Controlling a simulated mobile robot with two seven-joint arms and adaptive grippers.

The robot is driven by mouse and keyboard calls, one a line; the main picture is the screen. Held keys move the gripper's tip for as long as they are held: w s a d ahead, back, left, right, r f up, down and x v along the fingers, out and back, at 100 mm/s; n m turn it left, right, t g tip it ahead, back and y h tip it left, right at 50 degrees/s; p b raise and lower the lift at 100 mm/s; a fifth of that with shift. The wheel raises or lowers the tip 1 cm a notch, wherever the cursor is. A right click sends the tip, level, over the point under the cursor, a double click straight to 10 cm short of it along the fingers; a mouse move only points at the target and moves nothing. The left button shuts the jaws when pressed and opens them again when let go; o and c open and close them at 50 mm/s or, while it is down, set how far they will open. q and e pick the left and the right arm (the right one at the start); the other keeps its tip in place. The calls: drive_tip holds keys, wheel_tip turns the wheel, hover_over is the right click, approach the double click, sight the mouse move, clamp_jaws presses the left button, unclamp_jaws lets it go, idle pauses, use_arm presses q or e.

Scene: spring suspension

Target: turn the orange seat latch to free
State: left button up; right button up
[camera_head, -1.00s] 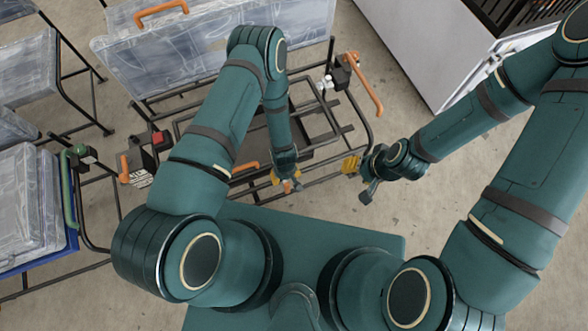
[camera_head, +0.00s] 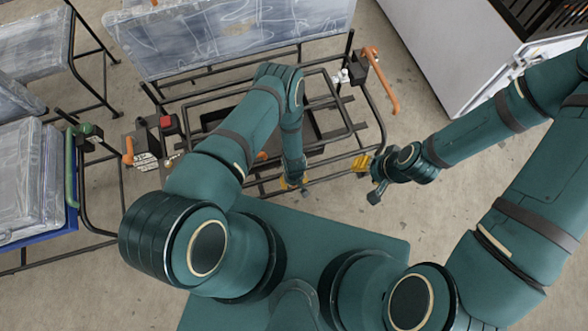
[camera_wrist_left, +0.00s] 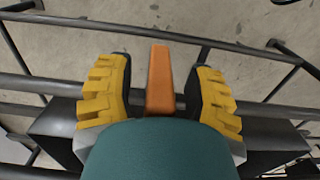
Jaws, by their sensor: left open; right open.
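An orange bar, the seat latch as it appears, stands between my left gripper's fingers in the left wrist view (camera_wrist_left: 160,82). My left gripper (camera_wrist_left: 160,95) is open, with one yellow-padded finger on each side of the bar and a visible gap on both sides. In the head view my left gripper (camera_head: 292,183) is at the near edge of the black frame, mostly hidden by its own arm. A bit of orange (camera_head: 262,156) shows just left of that arm. My right gripper (camera_head: 368,180) is open and empty near the frame's right front corner.
The black tube frame (camera_head: 345,128) has an orange handle (camera_head: 382,82) at right and a smaller orange lever (camera_head: 128,150) at left, near a red button (camera_head: 166,122). A clear bin (camera_head: 230,38) stands behind. A white cabinet (camera_head: 450,50) is at upper right. Floor lies clear at right.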

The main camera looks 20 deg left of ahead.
use_arm(q)
drive_tip(key=shift+f, duration=0.25)
clamp_jaws()
drive_tip(key=shift+d+g+y, duration=0.25)
drive_tip(key=shift+g+y, duration=0.25)
drive_tip(key=shift+y, duration=0.3)
idle(0.5)
drive_tip(key=shift+w+d+g+y, duration=0.1)
drive_tip(key=shift+g+y, duration=0.4)
drive_tip(key=shift+y, duration=0.1)
drive_tip(key=shift+f+y, duration=0.1)
drive_tip(key=shift+y, duration=0.2)
drive_tip(key=shift+d+f+g+y, duration=0.15)
drive_tip(key=shift+d+g+y, duration=0.05)
drive_tip(key=shift+g+y, duration=0.95)
